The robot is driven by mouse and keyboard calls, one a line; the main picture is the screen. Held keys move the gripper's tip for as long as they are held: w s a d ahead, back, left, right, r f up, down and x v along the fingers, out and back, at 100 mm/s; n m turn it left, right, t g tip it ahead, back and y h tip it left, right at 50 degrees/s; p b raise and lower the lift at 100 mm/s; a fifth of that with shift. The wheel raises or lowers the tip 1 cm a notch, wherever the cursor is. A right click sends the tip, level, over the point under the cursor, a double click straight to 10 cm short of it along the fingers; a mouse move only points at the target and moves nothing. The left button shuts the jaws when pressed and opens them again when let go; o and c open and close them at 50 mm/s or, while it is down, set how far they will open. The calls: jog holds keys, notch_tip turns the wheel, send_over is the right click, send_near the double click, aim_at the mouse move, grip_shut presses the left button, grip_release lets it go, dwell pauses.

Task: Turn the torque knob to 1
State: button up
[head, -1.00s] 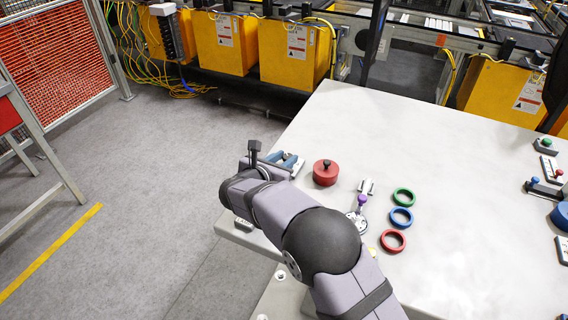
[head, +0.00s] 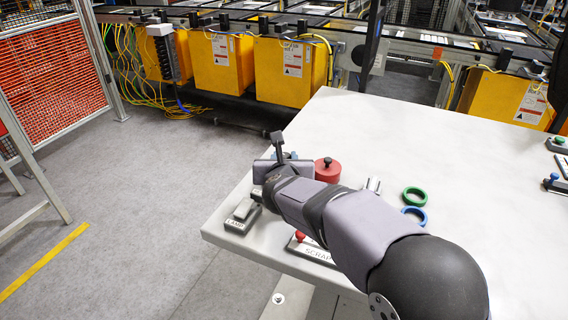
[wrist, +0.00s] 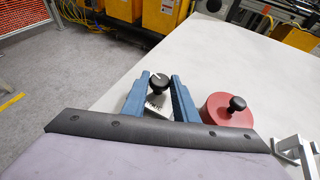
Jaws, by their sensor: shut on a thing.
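The torque knob (wrist: 158,84) is a round black knob with a white pointer line on top, standing on a pale labelled base (wrist: 157,104) near the table edge. The label is mostly hidden and I cannot read a number. My gripper (wrist: 161,77) has its two blue fingers on either side of the knob, shut on it. In the head view my wrist and arm hide the knob, and only a little blue of the fingers shows.
A red round pot (head: 327,170) with a black top knob (wrist: 237,103) stands just right of my gripper. A LAMP switch (head: 242,217) and a SCRAP plate (head: 318,253) sit near the front edge. Green (head: 414,196) and blue (head: 420,216) rings lie to the right.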

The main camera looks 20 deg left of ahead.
dwell(0.3)
jog(key=o, duration=1)
jog(key=shift+v, duration=3.7)
jog(key=shift+r, duration=0.1)
